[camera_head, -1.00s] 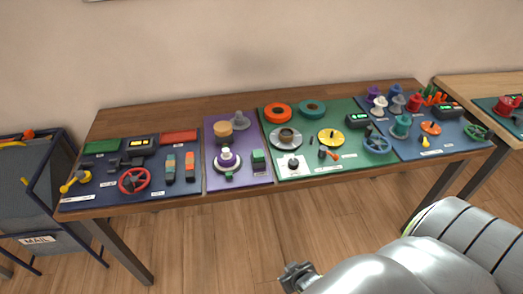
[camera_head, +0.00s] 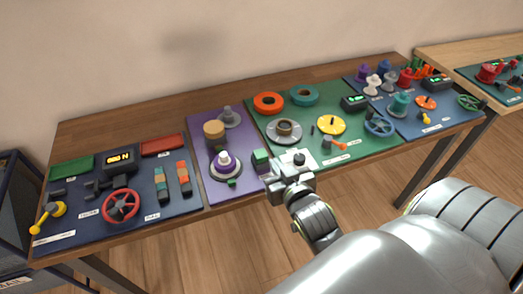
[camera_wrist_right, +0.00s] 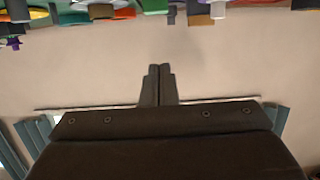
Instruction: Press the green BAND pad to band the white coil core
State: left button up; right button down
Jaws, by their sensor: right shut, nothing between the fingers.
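A round spool with a white middle and purple rings (camera_head: 225,164) sits on the purple mat; I cannot tell if it is the white coil core. Beside it to the right stands a green block (camera_head: 261,158). A small green pad (camera_head: 232,183) lies in front of the spool. Their labels are too small to read, so I cannot tell which is BAND. My right gripper (camera_head: 280,178) is shut and empty at the table's front edge, just right of and below the green block in the picture. In the right wrist view its fingers (camera_wrist_right: 158,85) are together. My left gripper is out of view.
A tan cylinder (camera_head: 214,132) and a grey spool (camera_head: 229,117) stand behind on the purple mat. The blue mat (camera_head: 150,203) at left holds a red wheel (camera_head: 121,205) and a display (camera_head: 121,160). The green mat at right holds discs and a blue wheel (camera_head: 379,124).

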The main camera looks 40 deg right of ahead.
jog(key=p, duration=0.1)
send_over(261, 156)
jog(key=s, duration=0.1)
jog(key=shift+s+f, duration=0.2)
jog(key=shift+f, duration=0.55)
notch_tip(261, 156, down, 3)
jog(key=shift+r, duration=0.15)
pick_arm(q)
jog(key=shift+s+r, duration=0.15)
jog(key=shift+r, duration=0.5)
pick_arm(e)
jog(key=shift+f, duration=0.75)
